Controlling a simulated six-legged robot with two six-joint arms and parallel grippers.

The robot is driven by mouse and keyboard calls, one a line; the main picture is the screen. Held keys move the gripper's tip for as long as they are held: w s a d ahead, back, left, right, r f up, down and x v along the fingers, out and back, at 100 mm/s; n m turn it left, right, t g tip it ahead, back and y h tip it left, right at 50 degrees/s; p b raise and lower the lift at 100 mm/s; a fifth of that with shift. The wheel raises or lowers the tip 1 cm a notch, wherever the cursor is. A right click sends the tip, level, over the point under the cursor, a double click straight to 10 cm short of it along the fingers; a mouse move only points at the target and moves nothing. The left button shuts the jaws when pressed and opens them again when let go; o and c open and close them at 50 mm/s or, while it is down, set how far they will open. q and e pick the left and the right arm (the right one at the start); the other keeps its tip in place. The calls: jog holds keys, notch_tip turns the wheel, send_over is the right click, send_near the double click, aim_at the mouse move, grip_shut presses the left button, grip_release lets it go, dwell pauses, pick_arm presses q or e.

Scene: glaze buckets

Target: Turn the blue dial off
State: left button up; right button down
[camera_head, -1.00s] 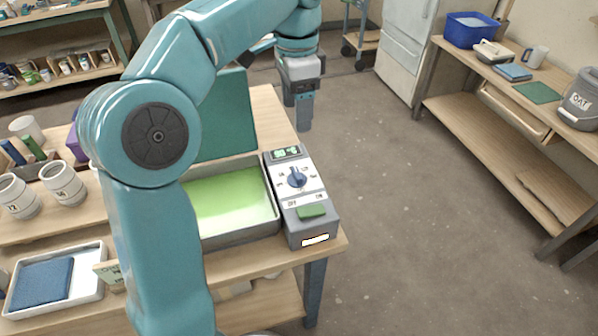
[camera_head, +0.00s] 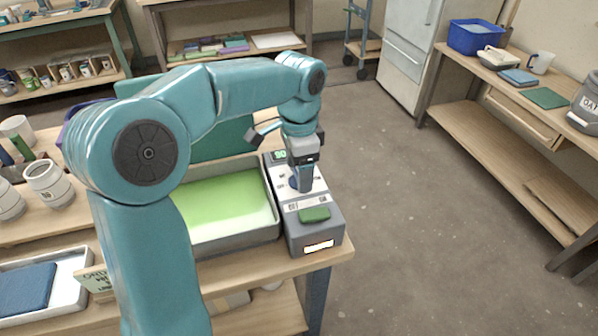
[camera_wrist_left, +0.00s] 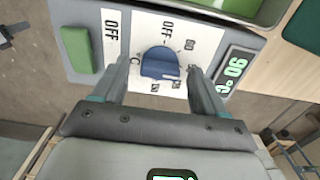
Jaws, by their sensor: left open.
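The blue dial (camera_wrist_left: 160,62) sits on the white face of a grey control box (camera_head: 321,238). In the wrist view an OFF mark is printed by the dial; which mark the dial points to is unclear. My left gripper (camera_head: 302,187) is over the dial, pointing down, and hides most of it in the head view. In the wrist view its open fingers (camera_wrist_left: 163,72) stand on either side of the dial, with gaps visible. A green rocker switch (camera_head: 315,215) and a lit green display (camera_wrist_left: 235,70) are on the same box. My right gripper is not in view.
A tray of green glaze (camera_head: 230,205) stands directly left of the box. A small sign (camera_head: 95,280), a white tray with a blue block (camera_head: 75,290) and pale cups (camera_head: 48,182) are further left. The box is at the table's right edge, with open floor beyond.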

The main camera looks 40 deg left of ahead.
pick_arm(q)
jog(key=shift+f, duration=0.2)
jog(key=c, duration=1.1)
jog(key=shift+o, duration=0.2)
